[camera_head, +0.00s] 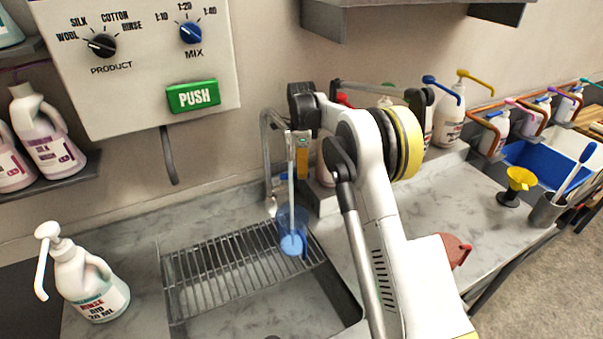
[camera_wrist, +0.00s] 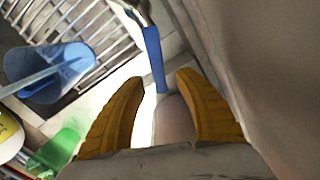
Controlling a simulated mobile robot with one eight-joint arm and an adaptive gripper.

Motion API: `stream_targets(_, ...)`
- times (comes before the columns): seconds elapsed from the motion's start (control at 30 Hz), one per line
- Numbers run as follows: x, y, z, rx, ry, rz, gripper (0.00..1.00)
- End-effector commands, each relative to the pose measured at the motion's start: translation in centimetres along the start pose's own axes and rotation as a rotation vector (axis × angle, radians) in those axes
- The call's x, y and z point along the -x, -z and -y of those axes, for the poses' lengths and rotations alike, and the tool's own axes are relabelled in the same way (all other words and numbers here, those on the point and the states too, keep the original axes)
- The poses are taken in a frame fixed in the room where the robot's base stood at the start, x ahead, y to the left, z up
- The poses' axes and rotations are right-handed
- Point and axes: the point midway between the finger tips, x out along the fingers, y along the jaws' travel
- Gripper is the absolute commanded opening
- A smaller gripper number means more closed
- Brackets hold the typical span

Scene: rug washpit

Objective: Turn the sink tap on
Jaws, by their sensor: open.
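The metal sink tap (camera_head: 267,150) rises behind the sink, its spout curving over the grate. Its blue lever (camera_wrist: 154,58) shows in the wrist view, just beyond and between my fingertips, with no clear contact. My gripper (camera_head: 302,158) is beside the tap in the head view. Its two yellow fingers are spread, with nothing held between them (camera_wrist: 160,82). A blue translucent beaker (camera_head: 292,240) stands on the grate under the spout; it also shows in the wrist view (camera_wrist: 70,72). A pale straight column runs from the spout down into it; I cannot tell whether it is water or a rod.
The sink grate (camera_head: 205,275) covers the back of the basin. A rinse pump bottle (camera_head: 90,283) stands left on the counter. A dispenser panel with a green PUSH button (camera_head: 193,96) hangs above. Several pump bottles (camera_head: 450,118) stand right, behind my arm. A shelf (camera_head: 410,12) overhangs.

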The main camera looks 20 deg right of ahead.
Motion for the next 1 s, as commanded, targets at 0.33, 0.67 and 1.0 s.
stream_targets(0.33,7.6,0.0,0.0,0.000,0.000,0.000,0.40)
stream_targets(0.67,9.9,0.0,-0.1,0.000,0.000,0.000,0.40)
stream_targets(1.0,9.9,0.0,-0.1,0.000,0.000,0.000,0.40)
